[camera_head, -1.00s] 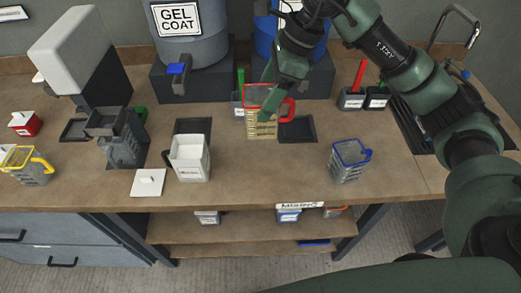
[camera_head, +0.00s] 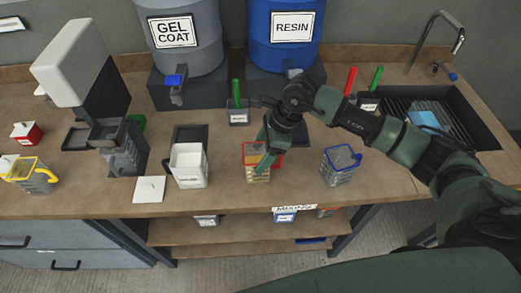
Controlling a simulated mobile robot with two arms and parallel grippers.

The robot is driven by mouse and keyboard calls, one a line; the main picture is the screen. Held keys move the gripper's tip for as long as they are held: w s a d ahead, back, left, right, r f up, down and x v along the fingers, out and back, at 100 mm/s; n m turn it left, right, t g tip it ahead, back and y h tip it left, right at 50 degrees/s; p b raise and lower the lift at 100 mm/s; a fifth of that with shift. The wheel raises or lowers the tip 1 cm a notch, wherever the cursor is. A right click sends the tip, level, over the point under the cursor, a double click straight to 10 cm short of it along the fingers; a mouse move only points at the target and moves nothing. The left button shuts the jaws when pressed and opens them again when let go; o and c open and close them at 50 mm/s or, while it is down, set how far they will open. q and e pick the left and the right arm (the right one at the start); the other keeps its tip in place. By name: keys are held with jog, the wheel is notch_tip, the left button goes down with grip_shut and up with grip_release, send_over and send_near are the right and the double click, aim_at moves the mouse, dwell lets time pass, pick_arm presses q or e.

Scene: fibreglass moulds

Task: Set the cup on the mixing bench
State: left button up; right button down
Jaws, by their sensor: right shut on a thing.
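A see-through cup with a red rim (camera_head: 256,176) and tan contents is at the middle of the mixing bench (camera_head: 308,190), close to its front edge. My right gripper (camera_head: 264,153) comes from the right and is shut on this cup, near its rim. The cup looks upright; I cannot tell if its base touches the bench top. The gripper hides part of the rim. My left gripper is not in view.
A white jug (camera_head: 188,168) stands left of the cup, and a blue-rimmed cup (camera_head: 339,166) stands to its right. A yellow-rimmed cup (camera_head: 30,174) is at far left. Gel coat (camera_head: 181,35) and resin (camera_head: 287,35) drums are behind. A sink (camera_head: 445,112) is at right.

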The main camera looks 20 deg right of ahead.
jog(key=shift+f+b, duration=0.15)
jog(key=shift+b, duration=0.2)
jog(key=shift+c, duration=1.2)
grip_release()
jog(key=shift+r+p, duration=0.3)
jog(key=shift+p, duration=0.05)
jog(key=b+v, duration=0.4)
jog(key=v, duration=0.7)
jog(key=shift+d+r, duration=0.25)
jog(key=shift+r, duration=0.1)
jog(key=shift+s, duration=0.1)
